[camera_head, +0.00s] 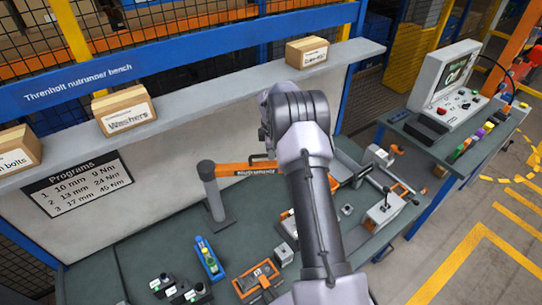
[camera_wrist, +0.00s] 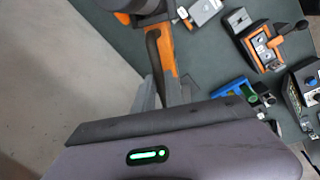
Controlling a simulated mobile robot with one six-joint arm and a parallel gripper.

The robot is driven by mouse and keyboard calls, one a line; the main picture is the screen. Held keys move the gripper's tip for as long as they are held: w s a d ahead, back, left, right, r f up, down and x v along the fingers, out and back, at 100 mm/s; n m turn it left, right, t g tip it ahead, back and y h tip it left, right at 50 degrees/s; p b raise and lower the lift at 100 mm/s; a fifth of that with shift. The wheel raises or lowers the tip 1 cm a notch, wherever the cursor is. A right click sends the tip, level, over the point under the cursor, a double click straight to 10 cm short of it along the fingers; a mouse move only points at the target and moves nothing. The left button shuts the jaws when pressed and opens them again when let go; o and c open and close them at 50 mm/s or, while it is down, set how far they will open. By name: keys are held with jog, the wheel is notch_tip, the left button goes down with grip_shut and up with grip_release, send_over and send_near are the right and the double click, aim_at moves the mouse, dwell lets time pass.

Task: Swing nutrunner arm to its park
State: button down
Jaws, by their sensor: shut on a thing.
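The orange nutrunner arm (camera_head: 248,169) reaches right from the top of a grey post (camera_head: 212,190) on the bench and passes behind my own arm in the head view. In the wrist view the orange arm (camera_wrist: 165,50) runs down from the top, with a dark curved handle (camera_wrist: 153,55) along it. My gripper (camera_wrist: 160,92) is shut on this handle, its grey fingers at the handle's lower end. The grip is partly hidden by the gripper body. My gripper is hidden in the head view. I cannot make out which fixture is the park.
The bench top (camera_head: 245,225) carries a blue device (camera_head: 208,258), an orange-framed tray (camera_head: 258,278) and black-based fixtures (camera_head: 180,290). A shelf (camera_head: 180,112) with boxes (camera_head: 125,110) runs above the back panel. A side table (camera_head: 435,145) with a control console (camera_head: 445,80) stands right.

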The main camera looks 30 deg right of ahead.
jog(key=shift+w+d, duration=0.1)
jog(key=shift+w, duration=0.15)
jog(key=c, duration=1.4)
grip_release()
jog(key=shift+r, duration=0.1)
jog(key=s+a+r+b, duration=0.1)
jog(key=s+r, duration=0.2)
jog(key=r, duration=1.4)
jog(key=shift+a, duration=0.35)
jog(key=shift+a+f+b, duration=0.1)
jog(key=shift+f+b, duration=0.05)
jog(key=shift+b, duration=0.15)
